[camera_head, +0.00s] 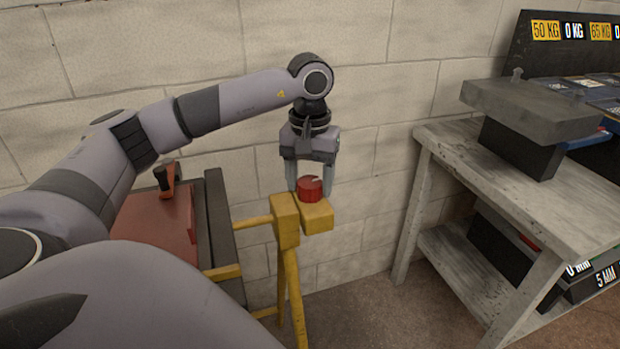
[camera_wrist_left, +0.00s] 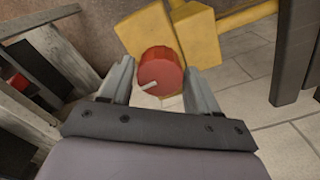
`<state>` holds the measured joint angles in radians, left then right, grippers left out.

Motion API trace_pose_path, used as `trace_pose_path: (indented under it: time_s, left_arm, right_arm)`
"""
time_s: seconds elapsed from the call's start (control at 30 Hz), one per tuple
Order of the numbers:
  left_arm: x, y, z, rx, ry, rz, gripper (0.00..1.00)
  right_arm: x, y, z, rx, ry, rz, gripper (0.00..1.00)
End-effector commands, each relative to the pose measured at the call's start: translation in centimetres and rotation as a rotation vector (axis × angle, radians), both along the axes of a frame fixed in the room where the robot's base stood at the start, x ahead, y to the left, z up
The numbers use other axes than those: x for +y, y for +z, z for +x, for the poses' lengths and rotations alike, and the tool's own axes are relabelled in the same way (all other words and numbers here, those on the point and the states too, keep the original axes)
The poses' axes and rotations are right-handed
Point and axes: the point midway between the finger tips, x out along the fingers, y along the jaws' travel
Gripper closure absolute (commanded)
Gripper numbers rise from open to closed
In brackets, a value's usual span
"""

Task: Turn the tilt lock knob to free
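The tilt lock knob (camera_head: 310,188) is a red cylinder with a pale pointer mark on its top. It sits on a yellow block (camera_head: 318,219) at the end of the yellow frame (camera_head: 286,222). My left gripper (camera_head: 310,190) points down over it, one finger on each side. In the left wrist view the knob (camera_wrist_left: 160,73) lies between the fingertips of the left gripper (camera_wrist_left: 162,82), with a small gap showing by the fingers. Its pale mark points to the lower left there. My right gripper is in neither view.
A red panel (camera_head: 155,228) with a black-and-orange handle (camera_head: 166,180) is left of the yellow frame. A grey wooden workbench (camera_head: 470,160) with a grey block (camera_head: 530,108) stands to the right. A pale block wall (camera_head: 385,60) is behind. Floor is clear between frame and bench.

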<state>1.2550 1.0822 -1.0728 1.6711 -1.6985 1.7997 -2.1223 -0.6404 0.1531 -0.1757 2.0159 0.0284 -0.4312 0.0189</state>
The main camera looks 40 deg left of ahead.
Motion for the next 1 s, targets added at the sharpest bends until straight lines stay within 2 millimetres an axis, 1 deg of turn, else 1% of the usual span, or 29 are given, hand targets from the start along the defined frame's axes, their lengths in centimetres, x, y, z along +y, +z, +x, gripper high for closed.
trace_pose_path:
  time_s: [0.03,0.07,0.1,0.13,0.37,0.57,0.77,1.0]
  left_arm:
    - [0.0,0.0,0.0,0.0,0.0,0.0,0.58]
    - [0.0,0.0,0.0,0.0,0.0,0.0,0.67]
    - [0.0,0.0,0.0,0.0,0.0,0.0,0.8]
    - [0.0,0.0,0.0,0.0,0.0,0.0,0.81]
    - [0.0,0.1,0.0,0.0,0.013,0.0,0.81]
    - [0.0,0.1,0.0,0.001,0.083,0.0,0.81]
    - [0.0,0.1,0.0,0.001,0.227,0.0,0.81]
    - [0.0,0.2,0.0,0.001,0.452,0.0,0.81]
  right_arm:
    - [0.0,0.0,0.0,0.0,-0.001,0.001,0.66]
    - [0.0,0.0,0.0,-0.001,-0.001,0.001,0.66]
    - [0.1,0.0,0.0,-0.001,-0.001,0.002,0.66]
    - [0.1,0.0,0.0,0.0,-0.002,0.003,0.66]
    - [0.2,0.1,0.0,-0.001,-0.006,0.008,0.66]
    - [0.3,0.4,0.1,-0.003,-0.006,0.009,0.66]
    - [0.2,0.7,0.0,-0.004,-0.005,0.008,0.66]
    - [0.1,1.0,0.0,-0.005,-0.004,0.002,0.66]
